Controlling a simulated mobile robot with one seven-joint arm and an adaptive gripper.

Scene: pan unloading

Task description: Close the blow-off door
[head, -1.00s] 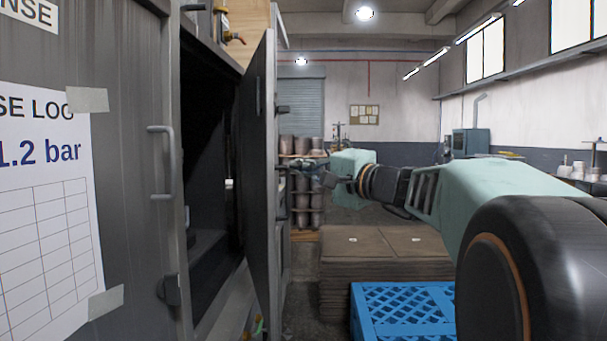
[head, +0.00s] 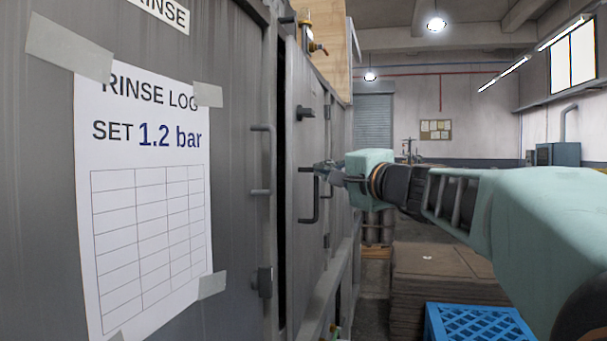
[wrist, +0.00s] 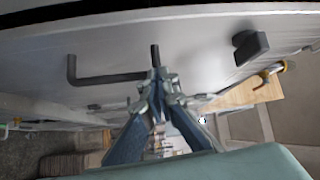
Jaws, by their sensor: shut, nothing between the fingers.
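The blow-off door (head: 300,125) is a grey metal panel. In the head view it stands nearly flush with the cabinet front, with a narrow dark gap along its left edge. Its dark bracket handle (head: 315,205) sits on the outer face and also shows in the wrist view (wrist: 108,79). My gripper (head: 318,168) is shut and empty at the upper end of this handle. In the wrist view its fingertips (wrist: 157,82) are in front of the handle's end and hide part of it. Whether they touch the handle or the door, I cannot tell.
A grey cabinet panel with a taped rinse log (head: 150,215) and a fixed bar handle (head: 262,160) is at the left. A blue crate (head: 475,325) and a brown stack (head: 430,262) stand on the floor at the right. A brass valve (head: 318,47) is above.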

